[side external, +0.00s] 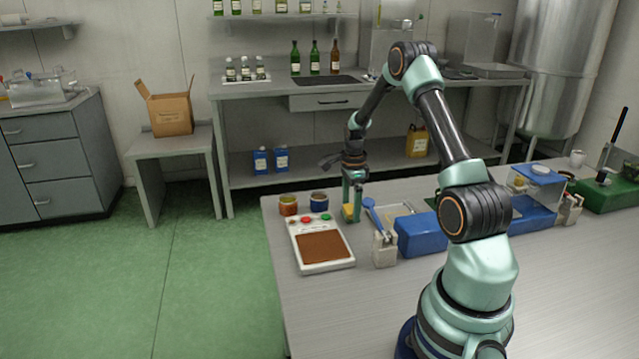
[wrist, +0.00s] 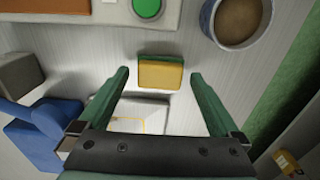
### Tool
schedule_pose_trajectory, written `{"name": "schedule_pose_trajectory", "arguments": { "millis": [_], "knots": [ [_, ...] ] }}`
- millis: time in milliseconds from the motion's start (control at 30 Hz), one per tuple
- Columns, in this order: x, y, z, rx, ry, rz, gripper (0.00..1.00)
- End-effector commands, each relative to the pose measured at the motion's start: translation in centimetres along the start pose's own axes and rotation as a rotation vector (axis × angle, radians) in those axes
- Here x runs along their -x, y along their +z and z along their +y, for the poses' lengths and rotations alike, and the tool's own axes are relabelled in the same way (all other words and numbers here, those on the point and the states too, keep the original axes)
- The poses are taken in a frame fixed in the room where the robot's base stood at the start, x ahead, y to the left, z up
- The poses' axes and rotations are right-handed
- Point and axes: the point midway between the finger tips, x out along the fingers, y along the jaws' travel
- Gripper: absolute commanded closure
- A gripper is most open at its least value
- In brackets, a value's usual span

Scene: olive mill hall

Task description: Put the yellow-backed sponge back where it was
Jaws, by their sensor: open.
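The yellow-backed sponge (wrist: 160,73) has a yellow face and a thin green layer along its far edge. In the wrist view it lies between the tips of my gripper (wrist: 159,76), whose fingers are apart with a gap on each side of it. In the side view the sponge (side external: 348,212) is a small yellow patch at the fingertips of my gripper (side external: 352,214), low over the table and partly hidden by a finger. A white tray (wrist: 150,106) is close to the sponge, partly covered by my gripper.
A white device (side external: 322,245) with a brown pad and coloured buttons stands at the table's left. Two small jars, orange-brown (side external: 288,205) and blue (side external: 319,201), are behind it. A blue spoon (side external: 371,212) in a holder and a blue box (side external: 422,234) stand right. The front table is clear.

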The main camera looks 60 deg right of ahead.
Motion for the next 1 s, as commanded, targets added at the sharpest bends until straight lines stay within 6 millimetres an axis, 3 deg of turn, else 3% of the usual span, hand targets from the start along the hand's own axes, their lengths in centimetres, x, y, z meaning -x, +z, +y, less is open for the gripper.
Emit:
{"name": "schedule_pose_trajectory", "arguments": {
  "millis": [167, 600, 800, 867, 1000],
  "knots": [
    [1.8, 0.0, -0.1, 0.000, -0.004, 0.000, 0.01],
    [10.3, 0.0, 0.0, 0.000, -0.003, 0.000, 0.01],
    [12.0, 0.1, 0.0, 0.004, -0.002, 0.000, 0.01],
    [12.5, 0.5, 0.2, 0.026, -0.007, 0.000, 0.01],
    [14.8, 3.2, 1.4, 0.205, -0.048, 0.000, 0.01]
  ]
}}
